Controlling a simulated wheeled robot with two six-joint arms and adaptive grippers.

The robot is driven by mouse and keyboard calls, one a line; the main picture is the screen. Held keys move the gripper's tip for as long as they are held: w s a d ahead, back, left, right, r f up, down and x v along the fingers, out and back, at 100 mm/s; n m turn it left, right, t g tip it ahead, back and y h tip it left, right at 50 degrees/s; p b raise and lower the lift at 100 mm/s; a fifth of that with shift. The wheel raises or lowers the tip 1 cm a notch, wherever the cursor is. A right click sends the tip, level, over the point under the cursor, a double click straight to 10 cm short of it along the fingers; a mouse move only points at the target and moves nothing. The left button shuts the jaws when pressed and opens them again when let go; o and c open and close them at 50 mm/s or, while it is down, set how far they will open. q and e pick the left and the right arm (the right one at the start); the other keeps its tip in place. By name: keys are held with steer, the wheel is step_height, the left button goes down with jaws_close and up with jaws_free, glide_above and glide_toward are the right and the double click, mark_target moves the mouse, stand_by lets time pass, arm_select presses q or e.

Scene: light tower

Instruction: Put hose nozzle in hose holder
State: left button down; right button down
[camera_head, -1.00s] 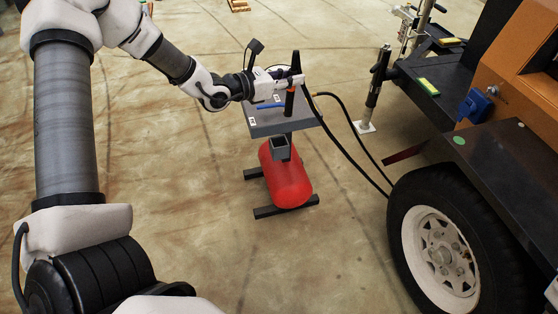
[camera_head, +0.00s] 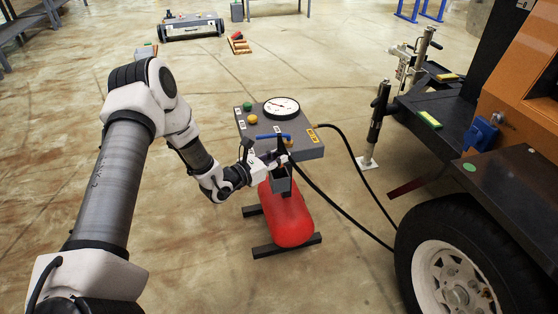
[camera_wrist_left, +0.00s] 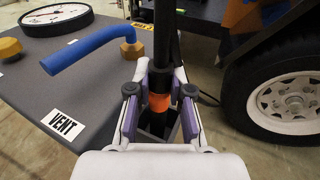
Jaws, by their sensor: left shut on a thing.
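The hose nozzle (camera_head: 282,148), black with an orange band, is upright in my left gripper (camera_head: 277,159). In the left wrist view, the gripper's purple-padded fingers (camera_wrist_left: 160,92) are shut on the nozzle (camera_wrist_left: 160,102) around the orange band. The hose holder (camera_head: 281,187) is a grey square open-topped box on the near side of the gauge table. The nozzle is right at the holder's opening, and its lower end shows against the dark inside in the wrist view. How deep it sits is hidden. My right gripper is not in view.
The grey table (camera_head: 306,151) carries a round gauge (camera_head: 282,107), a blue lever (camera_head: 270,137) and coloured knobs. A red tank (camera_head: 288,217) is below. A black hose (camera_head: 345,221) runs right toward the trailer wheel (camera_head: 455,275).

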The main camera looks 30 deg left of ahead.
arm_select(q)
steer(key=shift+f, duration=0.15)
steer(key=c, duration=1.1)
jaws_free()
steer(key=shift+o, duration=0.2)
